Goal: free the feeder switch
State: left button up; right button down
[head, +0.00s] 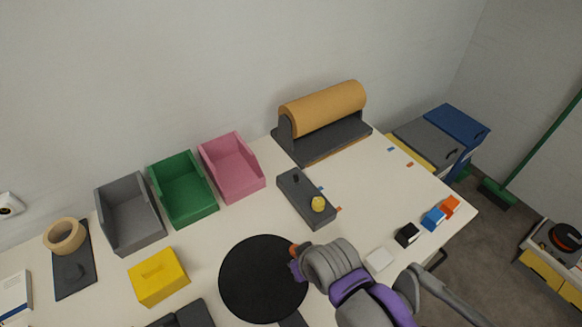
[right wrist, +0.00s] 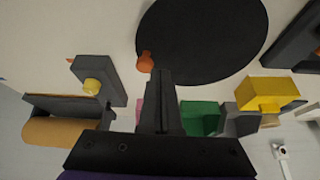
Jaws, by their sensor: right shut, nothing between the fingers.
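A dark switch box (head: 303,200) lies on the table below the roll holder, with a round yellow knob (head: 318,204) near its front end and a small black lever at its far end. The box (right wrist: 97,80) and its yellow knob (right wrist: 92,87) also show left of my fingers in the right wrist view. My right gripper (right wrist: 160,73) is shut and empty, near the black disc (right wrist: 205,40) and apart from the switch box. In the head view my own wrist hides its fingers. A small orange peg (right wrist: 145,62) is at the disc's edge, just left of my fingertips. My left gripper is not in view.
Grey (head: 128,215), green (head: 183,190) and pink (head: 232,168) bins stand along the back. A tan roll (head: 325,105) sits behind the switch box. A yellow box (head: 158,277) is at left. Black (head: 407,235), blue (head: 433,219) and orange (head: 450,207) blocks lie near the right edge.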

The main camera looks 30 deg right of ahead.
notch_tip(320, 180, up, 5)
jog(key=m+g+h+p, duration=0.1)
jog(key=m+g+p, duration=0.2)
jog(key=g, duration=0.3)
send_over(296, 178)
jog(key=w+a, duration=0.1)
jog(key=w, duration=0.2)
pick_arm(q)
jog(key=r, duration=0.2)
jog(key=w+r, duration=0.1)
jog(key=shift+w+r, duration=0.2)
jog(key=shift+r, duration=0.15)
pick_arm(e)
jog(key=shift+w+d+f+h, duration=0.15)
jog(key=shift+d+f+h, duration=0.05)
jog(key=shift+h, duration=0.1)
jog(key=f, duration=0.3)
jog(key=d+f, duration=0.1)
jog(key=f, duration=0.6)
jog(key=shift+d, duration=0.15)
